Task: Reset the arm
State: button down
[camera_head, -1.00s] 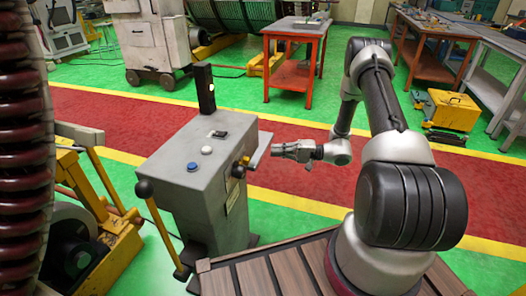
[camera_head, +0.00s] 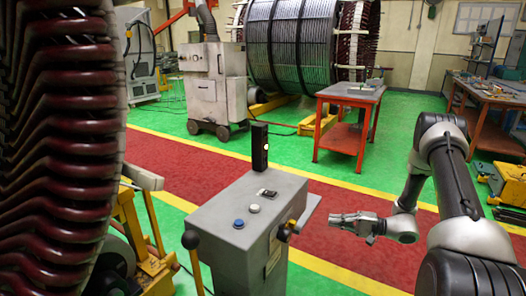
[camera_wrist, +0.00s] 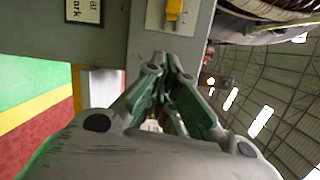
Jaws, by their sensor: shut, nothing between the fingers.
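My gripper (camera_head: 357,219) is in the head view, held out level to the right of the grey control pedestal (camera_head: 235,215), with a gap between them. Its fingers are shut with nothing between them. In the wrist view my gripper (camera_wrist: 173,62) points at the grey pedestal side (camera_wrist: 100,35), where a yellow handle or switch (camera_wrist: 174,12) and part of a label (camera_wrist: 84,10) show. My arm stands at the right of the head view, bent at the elbow.
The pedestal top has a blue button (camera_head: 239,223), a white button (camera_head: 254,208) and a black upright box (camera_head: 260,146). A large stator with dark red coils (camera_head: 70,150) fills the left. A red table (camera_head: 345,125) stands behind. The red and green floor between is clear.

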jog(key=s+f+m+g, duration=0.2)
jog(key=s+f+g, duration=0.1)
jog(key=s, duration=0.3)
jog(key=s+d+r+g+h, duration=0.1)
jog(key=s+r+g+h, duration=0.4)
jog(key=s, duration=0.5)
jog(key=s+d+r+n+t+h, duration=0.1)
jog(key=s+r, duration=0.4)
jog(key=r, duration=0.6)
jog(key=s+d+r+n+t+h, duration=0.1)
jog(key=s+r+n+t+h, duration=0.2)
jog(key=r+h, duration=0.3)
jog(key=s+d+r+n+t+h, duration=0.1)
jog(key=s+r, duration=0.5)
jog(key=r, duration=1)
jog(key=n+t+h, duration=0.1)
jog(key=n+h, duration=0.1)
jog(key=h, duration=0.1)
jog(key=shift+s+d+n, duration=0.15)
jog(key=shift+s+n, duration=0.2)
jog(key=shift+n, duration=0.05)
